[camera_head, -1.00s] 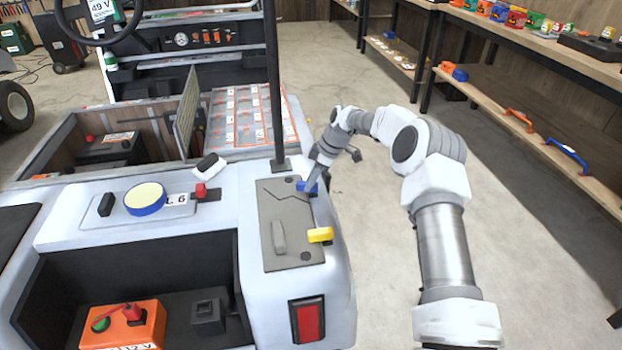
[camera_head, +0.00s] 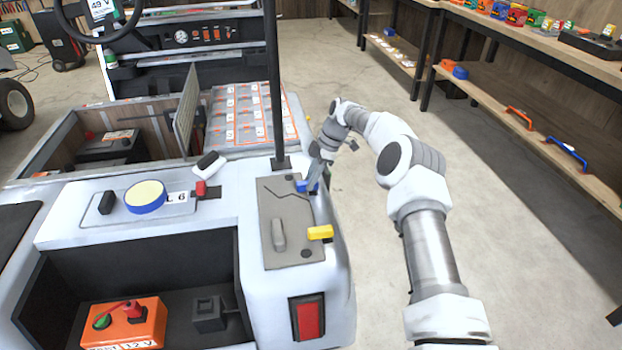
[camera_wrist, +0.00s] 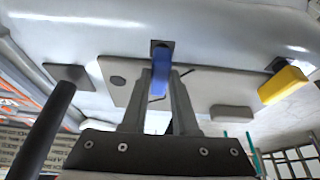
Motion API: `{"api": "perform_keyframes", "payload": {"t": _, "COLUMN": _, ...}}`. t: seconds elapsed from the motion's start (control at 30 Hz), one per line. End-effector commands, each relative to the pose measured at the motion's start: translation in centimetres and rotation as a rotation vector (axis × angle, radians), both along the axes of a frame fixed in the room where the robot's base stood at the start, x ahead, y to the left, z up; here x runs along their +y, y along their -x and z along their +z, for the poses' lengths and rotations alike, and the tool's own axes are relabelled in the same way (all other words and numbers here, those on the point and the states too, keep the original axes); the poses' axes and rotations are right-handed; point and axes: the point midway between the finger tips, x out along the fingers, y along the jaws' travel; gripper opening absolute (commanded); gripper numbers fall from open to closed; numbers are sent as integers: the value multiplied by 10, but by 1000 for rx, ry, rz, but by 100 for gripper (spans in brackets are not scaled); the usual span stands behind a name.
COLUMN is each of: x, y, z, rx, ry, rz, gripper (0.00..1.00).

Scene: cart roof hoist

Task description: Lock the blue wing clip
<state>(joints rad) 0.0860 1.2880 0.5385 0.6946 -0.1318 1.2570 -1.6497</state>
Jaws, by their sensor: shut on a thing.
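The blue wing clip (camera_head: 306,186) sits near the far right corner of a grey plate (camera_head: 271,222) on the cart's white body. In the wrist view the blue clip (camera_wrist: 161,68) stands between the fingertips of my gripper (camera_wrist: 164,76). The gripper is shut on it, with one finger on each side. In the head view my gripper (camera_head: 314,178) reaches the clip from the far right side and partly covers it. I cannot tell from these views whether the clip is locked.
A yellow wing clip (camera_head: 320,233) is at the plate's near right edge; it also shows in the wrist view (camera_wrist: 284,85). A black post (camera_head: 272,90) rises just beyond the plate. A red light (camera_head: 307,320) is on the cart's near face. Open floor lies to the right.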

Motion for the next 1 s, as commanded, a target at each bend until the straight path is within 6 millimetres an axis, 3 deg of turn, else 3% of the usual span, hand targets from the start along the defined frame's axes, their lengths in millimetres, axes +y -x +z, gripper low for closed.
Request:
{"api": "perform_keyframes", "payload": {"t": 0.13, "x": -1, "y": 0, "z": -1, "rx": 1, "ry": 2, "rz": 2, "gripper": 0}}
{"api": "perform_keyframes", "payload": {"t": 0.17, "x": -1, "y": 0, "z": -1, "rx": 1, "ry": 2, "rz": 2, "gripper": 31}}
{"api": "perform_keyframes", "payload": {"t": 0.3, "x": 0, "y": 0, "z": -1, "rx": 1, "ry": 1, "rz": 2, "gripper": 56}}
{"api": "perform_keyframes", "payload": {"t": 0.67, "x": -1, "y": 0, "z": 4, "rx": 0, "ry": 0, "rz": 0, "gripper": 57}}
{"api": "perform_keyframes", "payload": {"t": 0.87, "x": -13, "y": -3, "z": 33, "rx": -3, "ry": 0, "rz": -2, "gripper": 57}}
{"api": "perform_keyframes", "payload": {"t": 1.0, "x": -25, "y": -6, "z": 66, "rx": -3, "ry": 0, "rz": -2, "gripper": 57}}
